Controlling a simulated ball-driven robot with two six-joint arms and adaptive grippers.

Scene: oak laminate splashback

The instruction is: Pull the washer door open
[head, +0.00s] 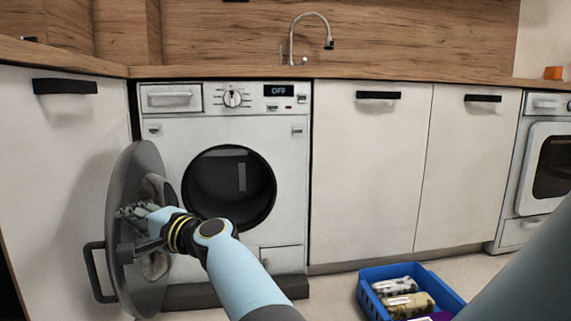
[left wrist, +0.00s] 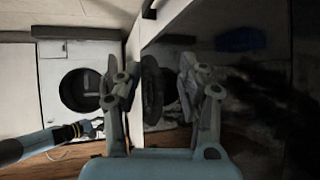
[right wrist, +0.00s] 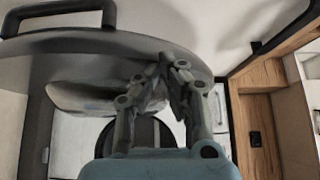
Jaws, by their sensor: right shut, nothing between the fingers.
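The washer (head: 225,128) stands under the counter in the head view, with its dark round drum opening (head: 228,188) uncovered. Its round grey door (head: 122,215) is swung wide out to the left, seen nearly edge-on, with a dark handle (head: 93,270) on its outer side. My right gripper (head: 135,212) is at the door's inner side, shut and empty; it hides part of the door. In the right wrist view the door (right wrist: 50,62) spans the top, close by the gripper (right wrist: 162,82). My left gripper (left wrist: 153,78) shows only in its wrist view, fingers apart and empty.
A white cabinet (head: 60,150) with a black handle stands left, close behind the door. A blue crate (head: 372,297) with packages is on the floor at lower right. An oven (head: 543,165) is at far right, and a tap (head: 293,40) rises behind the counter.

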